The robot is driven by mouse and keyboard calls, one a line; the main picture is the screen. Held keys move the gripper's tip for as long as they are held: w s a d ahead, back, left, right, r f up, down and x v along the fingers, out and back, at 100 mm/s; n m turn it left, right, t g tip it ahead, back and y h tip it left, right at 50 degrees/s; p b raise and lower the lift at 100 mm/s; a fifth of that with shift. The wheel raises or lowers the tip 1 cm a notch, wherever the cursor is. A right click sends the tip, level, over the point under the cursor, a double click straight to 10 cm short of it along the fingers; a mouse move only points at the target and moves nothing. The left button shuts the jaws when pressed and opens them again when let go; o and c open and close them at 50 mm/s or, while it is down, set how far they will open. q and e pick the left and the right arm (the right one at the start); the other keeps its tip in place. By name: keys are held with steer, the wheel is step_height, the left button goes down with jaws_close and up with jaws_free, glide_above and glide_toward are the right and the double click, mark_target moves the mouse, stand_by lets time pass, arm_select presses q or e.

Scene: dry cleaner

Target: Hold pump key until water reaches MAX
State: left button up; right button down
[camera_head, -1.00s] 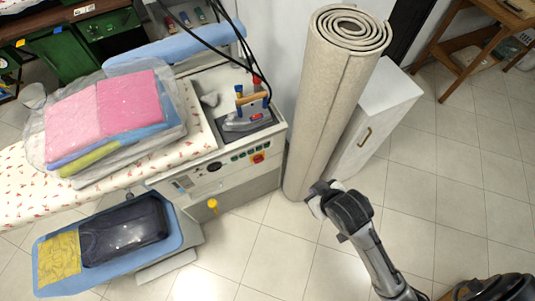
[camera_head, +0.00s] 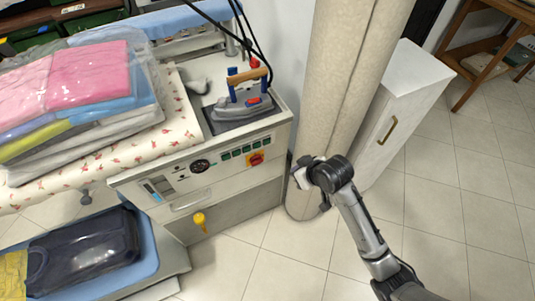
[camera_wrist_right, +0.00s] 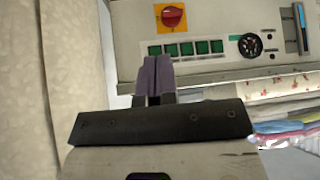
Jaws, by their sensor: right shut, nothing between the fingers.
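The ironing station's control panel (camera_head: 175,183) has a row of green keys (camera_head: 245,149), which also show in the right wrist view (camera_wrist_right: 186,48). Which of them is the pump key cannot be read. A narrow window with a blue strip (camera_head: 152,191), possibly the water level, sits at the panel's left end and also shows in the right wrist view (camera_wrist_right: 301,16); no MAX mark is legible. My right gripper (camera_head: 300,172) is shut and empty, to the right of the panel. In the wrist view its fingertips (camera_wrist_right: 157,76) point at the panel, below the green keys, apparently apart from them.
A red knob on a yellow plate (camera_head: 256,159) and a round black gauge (camera_head: 200,166) are near the keys. An iron (camera_head: 240,103) rests on top. A rolled carpet (camera_head: 345,80) stands close behind my right gripper, beside a white cabinet (camera_head: 382,120).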

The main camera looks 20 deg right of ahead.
mark_target(267, 142)
arm_select(q)
step_height(267, 142, down, 2)
steer(key=shift+f, duration=0.2)
arm_select(e)
steer(key=w+f+n+t+y, duration=0.2)
steer(key=w+f+y, duration=0.3)
steer(key=f, duration=0.3)
steer(key=shift+w+a+n+y, duration=0.3)
steer(key=shift+w+y, duration=0.1)
steer(key=shift+w, duration=0.3)
steer(key=shift+f, duration=0.1)
arm_select(q)
steer(key=shift+f+b, duration=2.75)
steer(key=shift+b, duration=0.2)
arm_select(e)
steer(key=w, duration=0.8)
steer(key=shift+w, duration=0.4)
